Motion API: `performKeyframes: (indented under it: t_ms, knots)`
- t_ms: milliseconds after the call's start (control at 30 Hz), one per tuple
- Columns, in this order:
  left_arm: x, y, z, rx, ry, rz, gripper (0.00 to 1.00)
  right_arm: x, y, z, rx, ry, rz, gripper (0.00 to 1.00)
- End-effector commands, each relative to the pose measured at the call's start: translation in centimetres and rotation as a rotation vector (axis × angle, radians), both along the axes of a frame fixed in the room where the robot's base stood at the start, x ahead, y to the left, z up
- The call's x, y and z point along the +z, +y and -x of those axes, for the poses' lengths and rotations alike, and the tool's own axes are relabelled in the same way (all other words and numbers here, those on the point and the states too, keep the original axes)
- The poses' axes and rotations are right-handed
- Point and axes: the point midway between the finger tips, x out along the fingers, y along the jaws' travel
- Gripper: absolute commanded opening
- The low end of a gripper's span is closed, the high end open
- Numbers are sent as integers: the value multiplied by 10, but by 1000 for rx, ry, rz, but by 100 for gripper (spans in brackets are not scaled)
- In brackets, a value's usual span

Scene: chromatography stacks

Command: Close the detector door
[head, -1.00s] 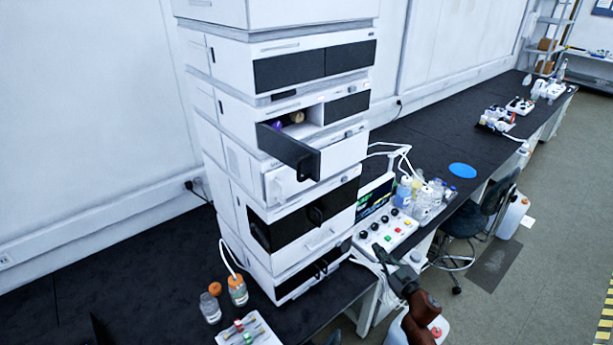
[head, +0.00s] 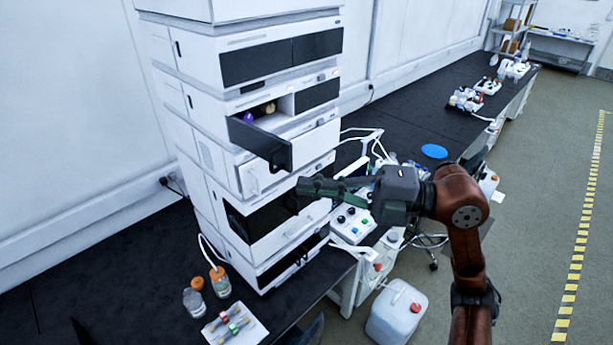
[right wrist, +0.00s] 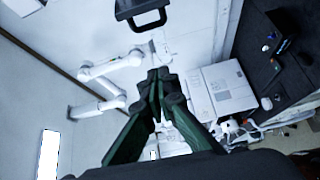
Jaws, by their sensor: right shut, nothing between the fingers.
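The detector door (head: 260,143) is a dark panel on the left half of a white module in the tall stack. It stands open, swung outward, and shows a lit compartment with a purple part and a yellowish part inside. My right gripper (head: 306,187) is shut and empty. In the head view its tips appear just below and right of the door's free end, with a gap in the picture. In the right wrist view the shut fingertips (right wrist: 158,78) point up the picture, below a dark piece with a handle-like loop, possibly the door. My left gripper is not in view.
The white instrument stack (head: 235,185) stands on a black bench (head: 110,270). Bottles (head: 207,290) and a white vial tray (head: 235,325) sit at its front left. A control box (head: 352,224) lies below my right gripper. A white jerrycan (head: 396,312) stands on the floor.

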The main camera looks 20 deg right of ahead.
Motion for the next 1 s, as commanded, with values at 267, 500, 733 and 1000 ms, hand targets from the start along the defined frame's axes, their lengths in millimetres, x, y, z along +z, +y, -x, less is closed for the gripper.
performKeyframes:
  t_ms: [267,500,733,1000]
  knots:
    - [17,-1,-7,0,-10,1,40,5,48,-31,7,-3,-3,0]
    - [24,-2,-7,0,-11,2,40,2,52,-58,1,3,-7,0]
    - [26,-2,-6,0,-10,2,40,0,36,-69,2,2,-4,0]
    - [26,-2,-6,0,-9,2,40,0,34,-70,2,1,-3,0]
